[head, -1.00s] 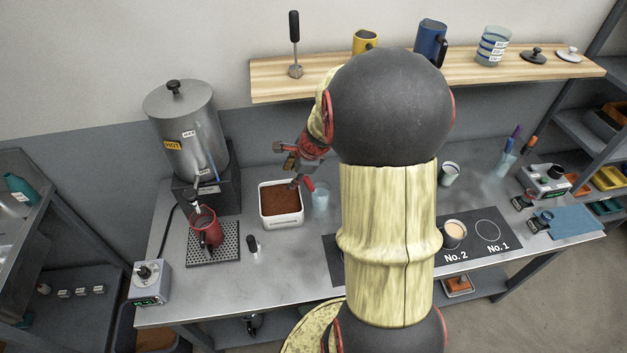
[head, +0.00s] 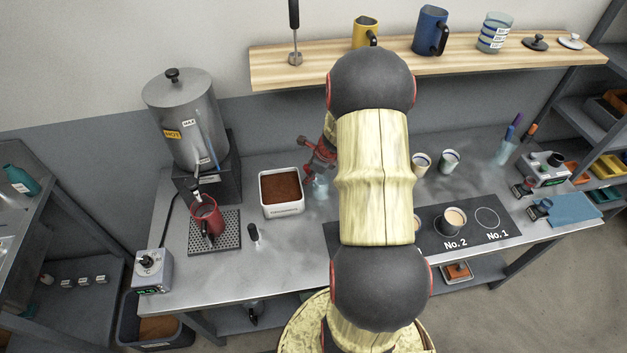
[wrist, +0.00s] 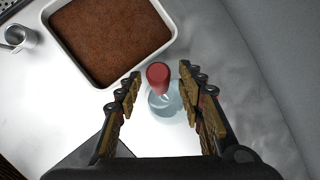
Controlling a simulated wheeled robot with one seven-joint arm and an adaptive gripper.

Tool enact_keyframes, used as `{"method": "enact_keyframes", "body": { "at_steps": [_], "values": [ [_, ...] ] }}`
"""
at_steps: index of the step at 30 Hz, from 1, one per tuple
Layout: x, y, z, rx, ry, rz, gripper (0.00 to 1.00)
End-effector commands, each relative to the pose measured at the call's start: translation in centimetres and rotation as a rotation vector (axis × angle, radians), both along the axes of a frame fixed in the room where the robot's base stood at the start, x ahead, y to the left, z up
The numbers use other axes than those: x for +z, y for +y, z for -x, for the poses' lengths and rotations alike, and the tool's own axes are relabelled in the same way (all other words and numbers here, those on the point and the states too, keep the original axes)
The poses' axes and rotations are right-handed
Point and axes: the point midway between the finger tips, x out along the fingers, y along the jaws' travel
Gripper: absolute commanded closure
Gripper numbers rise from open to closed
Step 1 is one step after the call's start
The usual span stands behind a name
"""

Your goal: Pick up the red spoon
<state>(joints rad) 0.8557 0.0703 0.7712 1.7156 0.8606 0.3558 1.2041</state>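The red spoon (wrist: 157,78) stands in a clear glass (wrist: 165,101), its red handle pointing up toward the wrist camera. In the head view the glass (head: 319,190) stands just right of a white tub, and my gripper hides the spoon. My gripper (wrist: 160,72) is open, with one finger on each side of the red handle and a gap on both sides. In the head view my gripper (head: 318,165) is above the glass, partly covered by my arm.
The white tub (head: 283,212) of brown grounds is close to the glass on the left. Two cups (head: 449,161) stand to the right. A wooden shelf (head: 275,75) runs above the counter.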

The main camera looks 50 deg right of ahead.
Motion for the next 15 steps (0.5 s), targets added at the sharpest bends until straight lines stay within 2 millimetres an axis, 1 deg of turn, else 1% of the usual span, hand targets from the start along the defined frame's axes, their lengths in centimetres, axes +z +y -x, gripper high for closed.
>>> {"method": "enact_keyframes", "body": {
  "at_steps": [2,8,15],
  "values": [
    [-0.43,-0.06,-0.22,0.000,0.000,0.001,0.61],
    [-0.33,-0.08,-0.24,0.000,-0.001,0.002,0.62],
    [-0.32,-0.07,-0.23,0.001,0.000,0.002,0.76]
  ]
}}
